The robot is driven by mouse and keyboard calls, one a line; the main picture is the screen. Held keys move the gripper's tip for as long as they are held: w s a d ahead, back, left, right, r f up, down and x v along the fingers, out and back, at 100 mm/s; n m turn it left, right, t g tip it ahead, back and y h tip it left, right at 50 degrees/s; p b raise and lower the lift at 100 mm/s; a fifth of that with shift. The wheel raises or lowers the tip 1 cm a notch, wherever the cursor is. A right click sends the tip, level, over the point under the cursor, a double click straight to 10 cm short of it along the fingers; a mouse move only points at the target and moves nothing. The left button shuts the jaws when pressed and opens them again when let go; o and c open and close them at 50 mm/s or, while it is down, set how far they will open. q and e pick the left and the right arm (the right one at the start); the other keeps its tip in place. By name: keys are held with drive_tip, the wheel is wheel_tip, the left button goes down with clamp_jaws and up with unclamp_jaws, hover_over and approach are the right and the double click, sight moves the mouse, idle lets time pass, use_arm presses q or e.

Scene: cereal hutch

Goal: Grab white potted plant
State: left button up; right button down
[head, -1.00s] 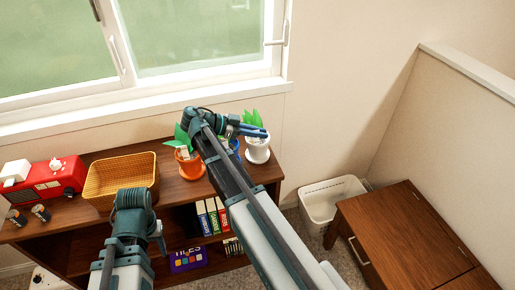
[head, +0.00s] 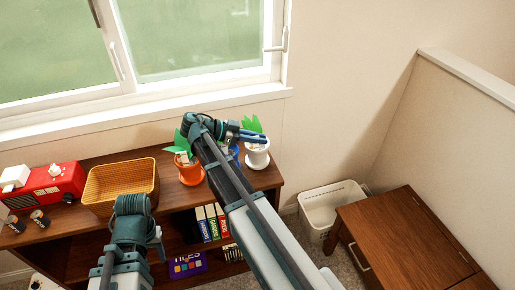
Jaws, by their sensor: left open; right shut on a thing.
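The white potted plant (head: 257,158) stands on a saucer at the right end of the brown shelf top, with green leaves above its rim. My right gripper (head: 258,136) reaches across the shelf from below. Its blue fingers are shut on the white potted plant near the rim and cover part of the leaves. The pot looks upright and on the shelf. My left gripper (head: 159,243) is open and empty, low in front of the shelf; its fingers are small and partly hidden by its own wrist.
An orange potted plant (head: 190,174) and a blue pot (head: 234,154), mostly hidden by my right arm, stand left of the white one. A yellow basket (head: 121,184) and red toaster-like box (head: 50,183) are further left. A white bin (head: 322,212) and wooden cabinet (head: 405,240) are at right.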

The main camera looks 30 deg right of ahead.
drive_tip(key=shift+r, duration=0.1)
wheel_tip(320, 180, up, 3)
drive_tip(key=p, duration=0.3)
drive_tip(key=shift+r+p, duration=0.2)
drive_tip(key=shift+p, duration=0.1)
drive_tip(key=s+a, duration=0.3)
drive_tip(key=s, duration=0.4)
drive_tip(key=s+a+r+p, duration=0.1)
drive_tip(key=s+a, duration=0.3)
drive_tip(key=s, duration=0.3)
drive_tip(key=shift+s+a+r, duration=0.15)
drive_tip(key=shift+a+r, duration=0.05)
drive_tip(key=shift+r, duration=0.05)
